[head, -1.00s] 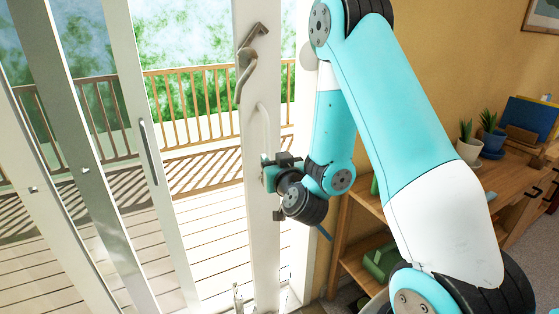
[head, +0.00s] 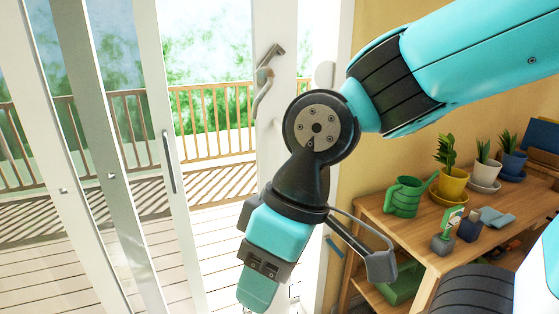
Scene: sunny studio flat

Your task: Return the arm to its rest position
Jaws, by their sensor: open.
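My arm reaches in from the upper right, with its elbow up and its wrist bent downward. My gripper (head: 257,290) hangs in the lower middle of the head view, pointing down and slightly left. It is open, and no object shows in it. It is in front of the white door post (head: 277,120) in the picture, apart from the bent metal handle (head: 266,78) higher on that post. The lower part of the post is hidden behind the wrist and gripper.
A wooden shelf unit (head: 408,238) on the right bears a green watering can (head: 404,197), a yellow plant pot (head: 452,186) and other small items. Tall white-framed glass panels (head: 150,110) stand on the left. A deck with a wooden railing (head: 215,88) lies beyond them.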

